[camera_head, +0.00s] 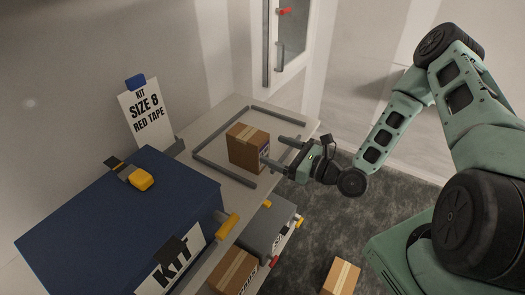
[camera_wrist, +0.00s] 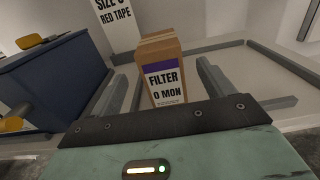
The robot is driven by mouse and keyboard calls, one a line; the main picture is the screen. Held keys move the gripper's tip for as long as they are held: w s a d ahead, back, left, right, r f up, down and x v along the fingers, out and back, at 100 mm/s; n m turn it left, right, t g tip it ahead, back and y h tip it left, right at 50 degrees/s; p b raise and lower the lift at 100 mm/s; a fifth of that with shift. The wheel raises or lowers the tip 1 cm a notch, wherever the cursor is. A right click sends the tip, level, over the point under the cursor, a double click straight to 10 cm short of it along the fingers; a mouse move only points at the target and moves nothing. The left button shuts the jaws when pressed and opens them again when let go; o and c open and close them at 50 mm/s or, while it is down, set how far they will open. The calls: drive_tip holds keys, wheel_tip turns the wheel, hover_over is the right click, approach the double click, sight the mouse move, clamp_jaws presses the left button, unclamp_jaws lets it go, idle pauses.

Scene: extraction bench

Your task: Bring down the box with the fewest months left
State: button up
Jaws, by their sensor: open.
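A brown cardboard box (camera_head: 248,148) with a tan tape strip stands upright inside a grey rail frame on the bench top. In the wrist view the box (camera_wrist: 160,50) faces me, with a purple-banded white label reading "FILTER" and what looks like "0 MON"; the line's edges are hard to read. My gripper (camera_head: 272,151) is open at the box's right side, its fingers pointing at the label face. In the wrist view the box stands beyond and between the fingers; contact cannot be told. Two other brown boxes, one low beside the bench (camera_head: 232,272) and one lower right (camera_head: 341,277), have unreadable labels.
A blue case (camera_head: 120,215) marked "KIT" with a yellow-and-black item (camera_head: 133,177) stands left on the bench. A sign (camera_head: 146,112) reads "KIT SIZE 8 RED TAPE". The grey rail frame (camera_head: 222,178) surrounds the box. A grey case (camera_head: 268,229) sits below. Carpet is open to the right.

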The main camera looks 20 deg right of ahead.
drive_tip(key=v, duration=0.3)
drive_tip(key=shift+s+d+b, duration=0.15)
drive_tip(key=shift+s+b, duration=0.05)
drive_tip(key=shift+b, duration=0.2)
